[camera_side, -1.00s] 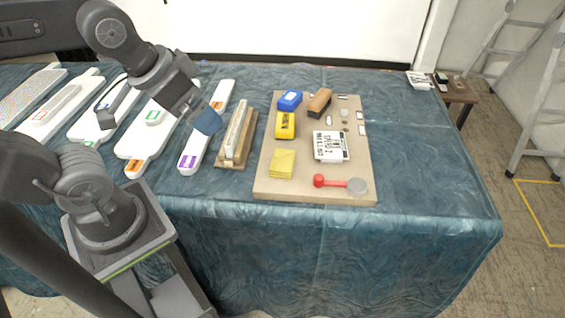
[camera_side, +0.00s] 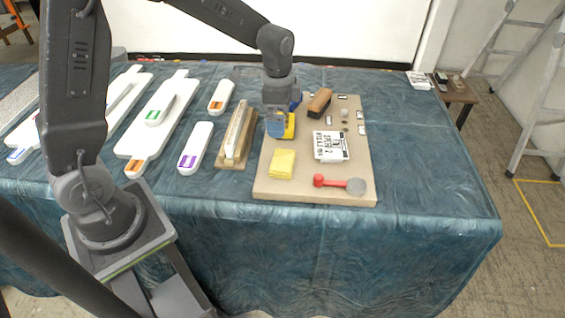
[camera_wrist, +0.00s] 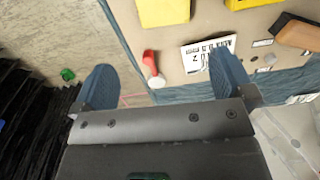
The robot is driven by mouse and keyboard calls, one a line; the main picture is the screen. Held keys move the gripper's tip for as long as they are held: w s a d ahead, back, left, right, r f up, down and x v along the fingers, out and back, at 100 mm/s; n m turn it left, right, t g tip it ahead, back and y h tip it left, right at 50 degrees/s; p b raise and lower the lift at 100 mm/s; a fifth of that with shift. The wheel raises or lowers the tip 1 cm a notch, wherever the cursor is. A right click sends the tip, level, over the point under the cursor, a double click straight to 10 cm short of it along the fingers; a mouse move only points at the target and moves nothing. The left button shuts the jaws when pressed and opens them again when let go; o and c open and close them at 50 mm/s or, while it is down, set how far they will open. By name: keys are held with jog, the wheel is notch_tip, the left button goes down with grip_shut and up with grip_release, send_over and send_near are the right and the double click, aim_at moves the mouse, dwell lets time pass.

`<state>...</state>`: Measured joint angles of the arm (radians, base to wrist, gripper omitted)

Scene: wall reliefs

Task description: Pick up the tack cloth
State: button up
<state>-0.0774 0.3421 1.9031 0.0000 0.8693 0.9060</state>
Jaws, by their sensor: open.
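The tack cloth appears to be the yellow folded square (camera_side: 282,164) lying flat near the front left of the tan board. In the wrist view a yellow piece (camera_wrist: 165,10), apparently the same cloth, is cut off at the top edge. My gripper (camera_side: 276,128) is above the board, behind the cloth and beside a yellow block (camera_side: 289,130), which it partly hides. In the wrist view my gripper (camera_wrist: 163,80) shows its two blue fingers spread wide with nothing between them.
The tan board (camera_side: 315,190) also bears a red-handled tool (camera_side: 340,184), a printed white card (camera_side: 330,147) and a brown brush (camera_side: 319,102). A wooden holder (camera_side: 237,135) stands left of the board. White boards lie further left. The cloth's front-right area is free.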

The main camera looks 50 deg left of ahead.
aim_at(282, 160)
jog(key=shift+m, duration=0.3)
jog(key=f, duration=1)
jog(key=w+f, duration=0.1)
jog(key=f, duration=0.4)
jog(key=shift+a+f, duration=0.1)
jog(key=shift+f, duration=0.15)
jog(key=shift+c, duration=0.5)
jog(key=c, duration=0.5)
